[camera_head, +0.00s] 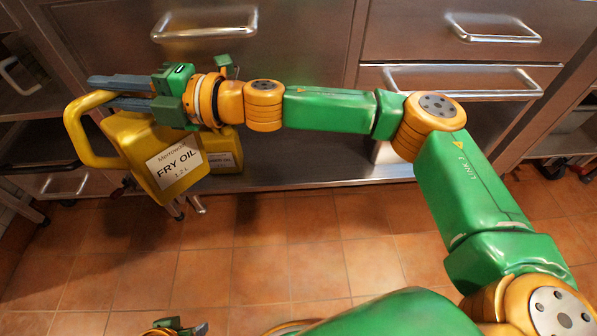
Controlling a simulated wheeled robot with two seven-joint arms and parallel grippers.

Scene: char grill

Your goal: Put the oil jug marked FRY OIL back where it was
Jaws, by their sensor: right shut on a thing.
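The yellow oil jug (165,150) has a white label reading FRY OIL, 1.2L. It hangs tilted at the left of the head view, in front of the steel cabinet. My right gripper (112,92) reaches across from the right. Its blue-grey fingers are shut on the jug's handle near the top. A second yellow jug (226,152) stands on the low steel shelf behind, partly hidden by the first; its label is too small to read. My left gripper (180,327) shows only in part at the bottom edge, low over the floor, and its jaws cannot be made out.
The low steel shelf (300,178) is open and clear to the right of the second jug. Steel drawers with bar handles (460,80) stand above it. A dark open rack (40,150) is at the left. The tiled floor (290,240) in front is free.

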